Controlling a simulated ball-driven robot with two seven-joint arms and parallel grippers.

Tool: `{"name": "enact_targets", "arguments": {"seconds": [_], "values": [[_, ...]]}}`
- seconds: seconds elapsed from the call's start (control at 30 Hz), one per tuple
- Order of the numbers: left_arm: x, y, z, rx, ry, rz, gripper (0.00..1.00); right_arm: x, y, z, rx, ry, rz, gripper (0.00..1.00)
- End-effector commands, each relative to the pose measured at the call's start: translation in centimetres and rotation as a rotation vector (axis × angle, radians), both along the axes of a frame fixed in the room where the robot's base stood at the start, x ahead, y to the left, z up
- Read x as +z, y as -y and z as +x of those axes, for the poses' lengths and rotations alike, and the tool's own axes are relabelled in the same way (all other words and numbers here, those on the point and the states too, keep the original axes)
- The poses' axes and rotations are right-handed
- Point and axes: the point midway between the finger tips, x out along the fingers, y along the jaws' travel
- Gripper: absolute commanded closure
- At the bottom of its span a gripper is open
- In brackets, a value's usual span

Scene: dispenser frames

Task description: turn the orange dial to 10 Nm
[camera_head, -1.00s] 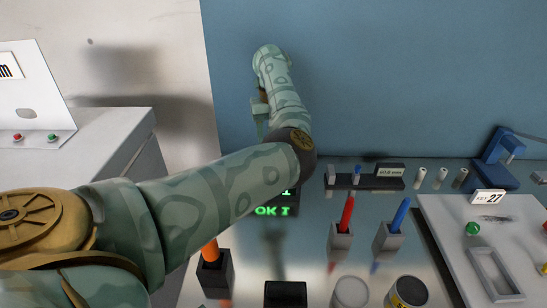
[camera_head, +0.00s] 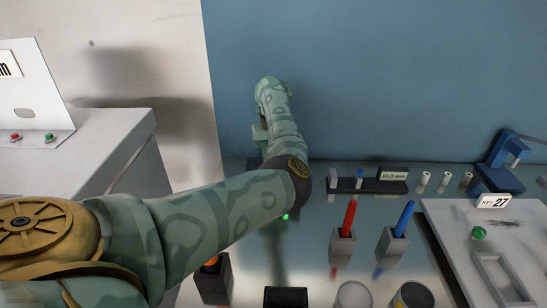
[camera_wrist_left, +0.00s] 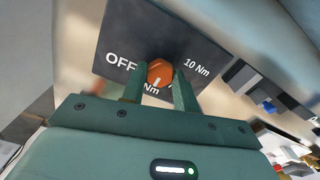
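The orange dial (camera_wrist_left: 160,72) is on a dark panel (camera_wrist_left: 125,38) in the left wrist view. The panel reads OFF at the left and 10 Nm at the right; another Nm label below is partly hidden by a finger. The dial's white mark points downward, toward that lower label. My left gripper (camera_wrist_left: 159,80) has one finger on each side of the dial, with narrow gaps that look open; contact is not clear. In the head view my left arm (camera_head: 220,215) reaches across, and the dial and panel are hidden. My right gripper is not in view.
A red screwdriver (camera_head: 349,216) and a blue one (camera_head: 404,217) stand in grey holders right of my arm. Round cups (camera_head: 412,296) are at the front. A white board (camera_head: 450,225) lies at the right. A blue wall (camera_head: 400,80) closes the back.

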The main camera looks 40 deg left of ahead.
Motion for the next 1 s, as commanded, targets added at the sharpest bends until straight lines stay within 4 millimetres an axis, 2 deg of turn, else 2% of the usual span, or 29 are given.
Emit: {"name": "enact_targets", "arguments": {"seconds": [0.27, 0.47, 1.0], "values": [[-0.1, 0.0, 0.0, 0.038, 0.0, 0.0, 0.93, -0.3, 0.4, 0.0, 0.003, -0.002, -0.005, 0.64], [-0.2, 0.0, 0.0, 0.145, 0.0, -0.001, 0.93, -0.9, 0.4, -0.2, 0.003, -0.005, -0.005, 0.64], [-0.3, 0.0, 0.1, 0.639, 0.001, 0.0, 0.93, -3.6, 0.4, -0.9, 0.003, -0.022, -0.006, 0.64]]}}
